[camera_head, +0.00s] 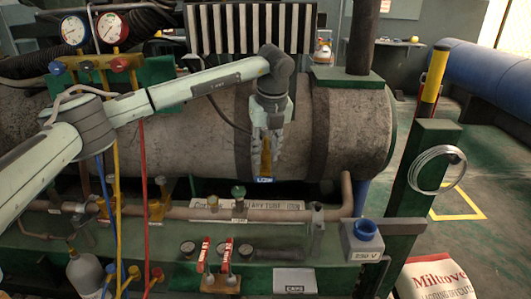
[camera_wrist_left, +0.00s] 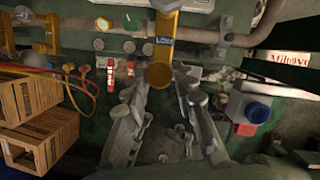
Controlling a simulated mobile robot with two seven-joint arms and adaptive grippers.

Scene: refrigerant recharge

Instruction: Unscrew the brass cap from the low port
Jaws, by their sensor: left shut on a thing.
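The low port (camera_head: 266,158) is an upright yellow-brass fitting with a blue label at its foot, in front of the big grey tank. My left gripper (camera_head: 268,131) points down over its top, with a finger on each side. In the left wrist view the round brass cap (camera_wrist_left: 159,75) shows end-on between the fingertips of my left gripper (camera_wrist_left: 160,88), which is shut on it. The cap is in line with the port's yellow body (camera_wrist_left: 166,24); whether its thread is engaged cannot be told. In the head view the fingers mostly hide the cap. My right gripper is not in view.
Red-handled valves (camera_head: 226,252) and a grey box with a blue top (camera_head: 362,241) are on the front ledge. A green post (camera_head: 420,185) with a wire coil (camera_head: 437,170) stands right.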

